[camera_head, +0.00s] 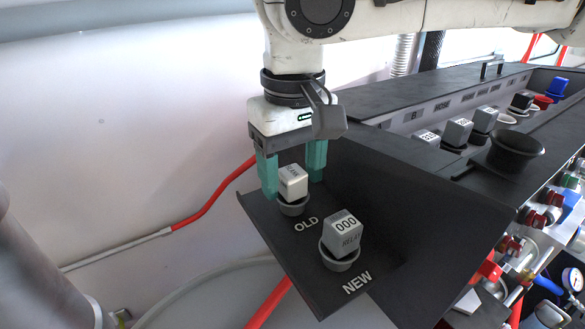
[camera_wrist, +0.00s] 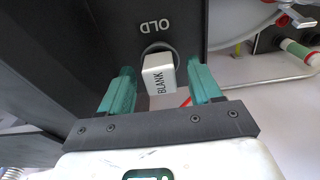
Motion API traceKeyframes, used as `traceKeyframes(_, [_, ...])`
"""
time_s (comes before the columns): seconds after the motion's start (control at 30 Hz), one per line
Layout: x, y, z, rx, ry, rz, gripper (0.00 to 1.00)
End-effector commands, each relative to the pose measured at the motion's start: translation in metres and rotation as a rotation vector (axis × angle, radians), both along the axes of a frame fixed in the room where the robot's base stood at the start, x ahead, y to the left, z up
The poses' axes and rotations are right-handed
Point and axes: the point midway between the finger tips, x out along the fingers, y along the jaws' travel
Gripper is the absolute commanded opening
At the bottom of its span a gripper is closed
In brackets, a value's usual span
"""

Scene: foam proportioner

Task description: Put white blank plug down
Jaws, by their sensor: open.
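The white blank plug (camera_head: 293,182) stands in the round grey holder (camera_head: 294,207) marked OLD on the dark tray (camera_head: 262,212). In the wrist view the plug (camera_wrist: 160,78), lettered BLANK, sits in the same round holder, a little tilted in the picture. My gripper (camera_head: 292,180) is above the OLD holder, with its green fingers on either side of the plug. In the wrist view the fingers (camera_wrist: 157,92) are spread wide, with a gap between each finger and the plug.
A white relay plug (camera_head: 343,236) marked 000 sits in the NEW holder (camera_head: 340,260), close to the right. Several plugs stand in the dark panel (camera_head: 420,162) beyond, beside a black cup (camera_head: 515,152). Red hoses (camera_head: 212,196) run behind the tray.

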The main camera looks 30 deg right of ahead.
Motion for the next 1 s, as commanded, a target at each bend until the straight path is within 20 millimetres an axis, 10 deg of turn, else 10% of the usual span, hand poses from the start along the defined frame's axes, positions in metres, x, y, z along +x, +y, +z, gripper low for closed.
traceKeyframes(0.7, [0.0,0.001,0.109,0.001,-0.001,0.001,0.64])
traceKeyframes(1.0, [0.0,0.0,0.126,-0.001,0.002,0.003,0.64])
